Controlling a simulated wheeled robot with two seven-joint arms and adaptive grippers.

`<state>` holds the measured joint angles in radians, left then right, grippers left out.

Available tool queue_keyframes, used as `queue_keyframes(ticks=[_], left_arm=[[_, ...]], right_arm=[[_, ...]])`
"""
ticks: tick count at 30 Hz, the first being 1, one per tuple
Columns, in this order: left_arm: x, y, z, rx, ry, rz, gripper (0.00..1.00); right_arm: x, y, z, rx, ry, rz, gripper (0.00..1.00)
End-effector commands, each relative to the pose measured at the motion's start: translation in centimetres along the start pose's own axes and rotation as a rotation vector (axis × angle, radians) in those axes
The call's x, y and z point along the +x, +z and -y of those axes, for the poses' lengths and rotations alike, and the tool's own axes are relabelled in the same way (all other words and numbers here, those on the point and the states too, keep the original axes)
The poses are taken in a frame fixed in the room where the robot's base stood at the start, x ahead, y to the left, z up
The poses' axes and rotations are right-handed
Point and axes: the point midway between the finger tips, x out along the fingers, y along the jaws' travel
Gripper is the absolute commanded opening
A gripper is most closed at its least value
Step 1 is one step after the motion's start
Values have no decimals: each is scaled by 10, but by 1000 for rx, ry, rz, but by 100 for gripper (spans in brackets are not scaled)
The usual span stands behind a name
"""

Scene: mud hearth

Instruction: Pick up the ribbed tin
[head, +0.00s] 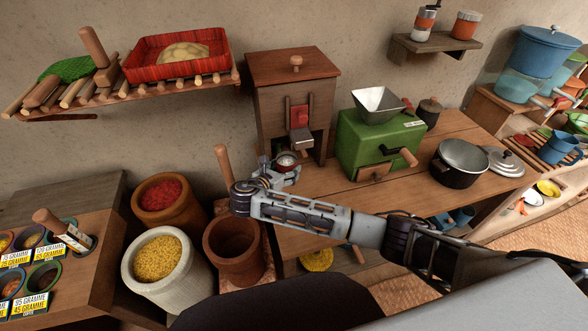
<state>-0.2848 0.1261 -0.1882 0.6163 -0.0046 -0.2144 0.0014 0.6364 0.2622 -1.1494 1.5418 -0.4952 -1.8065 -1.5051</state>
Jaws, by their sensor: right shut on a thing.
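My right gripper (281,174) reaches in from the right to the left end of the wooden counter. It is shut on a small round metal tin (286,161) with a reddish inside. The tin is just in front of the wooden dispenser box, below its spout. The gripper hides its lower part, so I cannot make out its ribs or whether it touches the counter. My left gripper is not in view.
The wooden dispenser box (291,93) and a green grinder (378,140) stand close behind and right of the gripper. A black pot (461,163) is farther right. Clay pots (233,249) stand lower left. A slatted shelf (196,84) hangs upper left.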

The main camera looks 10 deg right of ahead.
Motion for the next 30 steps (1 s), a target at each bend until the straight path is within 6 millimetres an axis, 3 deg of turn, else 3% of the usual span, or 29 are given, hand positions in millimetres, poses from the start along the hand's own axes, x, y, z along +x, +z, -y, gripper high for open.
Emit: queue_keyframes(ticks=[18,30], left_arm=[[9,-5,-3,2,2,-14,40],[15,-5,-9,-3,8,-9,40]], right_arm=[[-57,-24,-62,1,1,-1,38],[-86,-36,-93,0,0,0,38]])
